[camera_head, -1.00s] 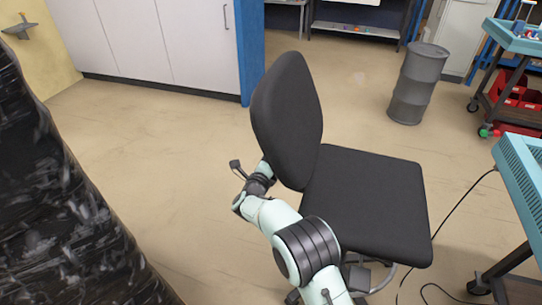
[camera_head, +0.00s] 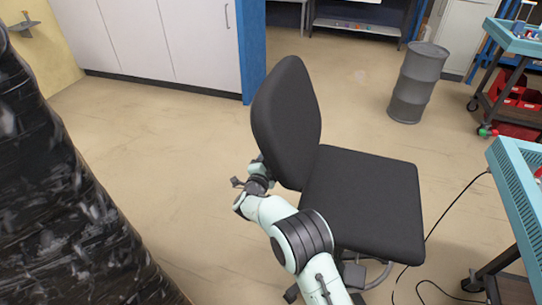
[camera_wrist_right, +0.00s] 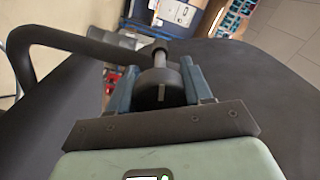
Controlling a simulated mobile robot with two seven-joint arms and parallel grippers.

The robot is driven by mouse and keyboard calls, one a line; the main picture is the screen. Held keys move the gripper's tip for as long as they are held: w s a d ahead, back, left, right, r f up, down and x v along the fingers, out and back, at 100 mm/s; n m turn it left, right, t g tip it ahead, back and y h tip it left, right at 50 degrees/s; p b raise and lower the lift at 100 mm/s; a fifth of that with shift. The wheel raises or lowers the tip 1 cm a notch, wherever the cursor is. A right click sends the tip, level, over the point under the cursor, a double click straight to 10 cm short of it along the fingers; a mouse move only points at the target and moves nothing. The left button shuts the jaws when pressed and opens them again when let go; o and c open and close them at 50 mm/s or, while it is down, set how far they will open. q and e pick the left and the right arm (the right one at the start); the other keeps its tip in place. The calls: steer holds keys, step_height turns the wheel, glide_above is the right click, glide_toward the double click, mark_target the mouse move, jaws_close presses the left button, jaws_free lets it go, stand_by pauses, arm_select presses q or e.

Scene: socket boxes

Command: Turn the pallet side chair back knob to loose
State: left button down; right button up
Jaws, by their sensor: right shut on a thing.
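The black office chair has a tall back (camera_head: 287,120) and a flat seat (camera_head: 362,200). My right arm reaches up from the bottom of the head view to the lower left side of the chair back. My right gripper (camera_wrist_right: 160,90) is mostly hidden there in the head view. In the right wrist view its two blue-grey fingers are shut on a round black knob (camera_wrist_right: 158,90) with a pale line on its face. The line stands roughly upright in that view. A metal rod runs beyond the knob, beside a curved black bar (camera_wrist_right: 75,38). My left gripper is not in view.
A pallet load wrapped in black film (camera_head: 60,210) stands at the left. A grey drum (camera_head: 418,85) stands behind the chair. A blue-green cart (camera_head: 518,185) is at the right edge, with a cable on the floor. Floor between the load and chair is clear.

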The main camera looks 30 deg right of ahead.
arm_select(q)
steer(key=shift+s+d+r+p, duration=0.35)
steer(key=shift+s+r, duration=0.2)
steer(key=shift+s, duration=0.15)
arm_select(e)
steer(key=shift+d+n, duration=0.15)
steer(key=shift+n, duration=0.95)
steer(key=shift+r, duration=0.1)
steer(key=o, duration=1)
steer(key=shift+o, duration=0.2)
steer(key=shift+s+a, duration=0.2)
steer(key=shift+a, duration=0.1)
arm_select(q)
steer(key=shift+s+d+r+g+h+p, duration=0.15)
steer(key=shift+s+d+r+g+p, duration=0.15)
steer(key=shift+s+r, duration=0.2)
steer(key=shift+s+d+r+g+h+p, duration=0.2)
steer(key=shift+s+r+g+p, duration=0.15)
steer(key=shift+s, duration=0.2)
arm_select(e)
steer(key=v, duration=1.2)
steer(key=shift+s+a, duration=0.25)
steer(key=shift+a, duration=0.05)
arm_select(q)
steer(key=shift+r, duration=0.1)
